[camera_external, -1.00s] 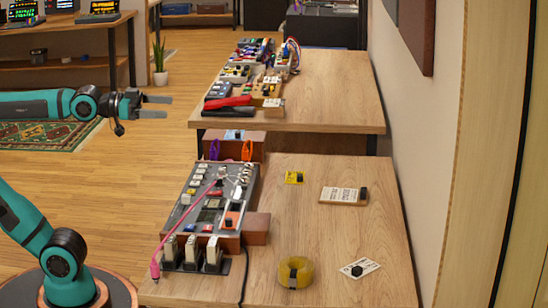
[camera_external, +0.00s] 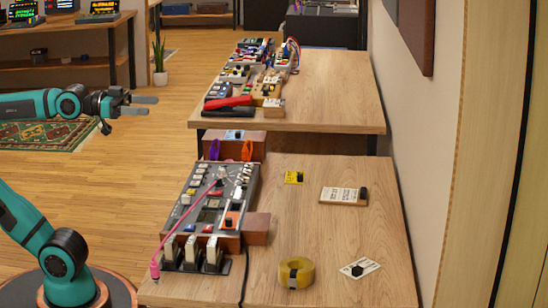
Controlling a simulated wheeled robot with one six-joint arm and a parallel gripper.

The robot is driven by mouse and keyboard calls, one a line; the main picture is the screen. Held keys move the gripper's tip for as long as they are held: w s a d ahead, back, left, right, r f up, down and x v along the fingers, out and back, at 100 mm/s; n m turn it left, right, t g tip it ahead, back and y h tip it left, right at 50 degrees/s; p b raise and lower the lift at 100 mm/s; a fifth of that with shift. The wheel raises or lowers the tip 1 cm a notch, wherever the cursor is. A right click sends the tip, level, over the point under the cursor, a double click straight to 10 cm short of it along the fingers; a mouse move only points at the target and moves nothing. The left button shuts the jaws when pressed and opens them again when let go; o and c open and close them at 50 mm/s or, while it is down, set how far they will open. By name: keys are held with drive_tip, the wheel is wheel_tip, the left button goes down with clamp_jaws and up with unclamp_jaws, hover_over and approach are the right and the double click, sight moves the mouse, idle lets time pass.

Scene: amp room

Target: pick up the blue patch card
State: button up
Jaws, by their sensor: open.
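A small blue card (camera_external: 234,135) with a dark block on it lies on top of a brown box between the two tables. It looks like the blue patch card, but it is too small to read. My gripper (camera_external: 141,105) is open and empty. It is held in the air to the left of the tables, apart from the card, with its fingers pointing right.
The near table (camera_external: 330,230) holds a pedalboard (camera_external: 209,208), a yellow card (camera_external: 293,177), two pale cards and a roll of yellow tape (camera_external: 296,273). Purple and orange loops stand by the brown box. The far table (camera_external: 330,90) has crowded gear at left and free room at right.

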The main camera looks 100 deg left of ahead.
drive_tip(key=c, duration=0.5)
drive_tip(key=w+a+n+g+y, duration=0.2)
drive_tip(key=w+a+n+g, duration=0.3)
drive_tip(key=w+a+n, duration=0.55)
drive_tip(key=w+a+n+g+y, duration=0.2)
drive_tip(key=w+a+n+g, duration=0.45)
drive_tip(key=a, duration=0.65)
drive_tip(key=w+a+f+n+g+h, duration=0.1)
drive_tip(key=a+f+n, duration=0.1)
drive_tip(key=a+n, duration=0.55)
drive_tip(key=w+a+f+n+g+h, duration=0.15)
drive_tip(key=a+n, duration=0.25)
drive_tip(key=a, duration=0.6)
drive_tip(key=s+a+f+n+g+h, duration=0.1)
drive_tip(key=s+a+f+n+g, duration=0.2)
drive_tip(key=a, duration=0.4)
drive_tip(key=s+a+f+n+h, duration=0.1)
drive_tip(key=a+f+n, duration=0.1)
drive_tip(key=a+n, duration=0.45)
drive_tip(key=f, duration=0.5)
drive_tip(key=f+m, duration=0.1)
drive_tip(key=f, duration=0.5)
drive_tip(key=a+f+m, duration=0.1)
drive_tip(key=f, duration=0.5)
drive_tip(key=shift+w+a+f+y, duration=0.1)
drive_tip(key=shift+f+y, duration=0.1)
drive_tip(key=shift+y, duration=0.05)
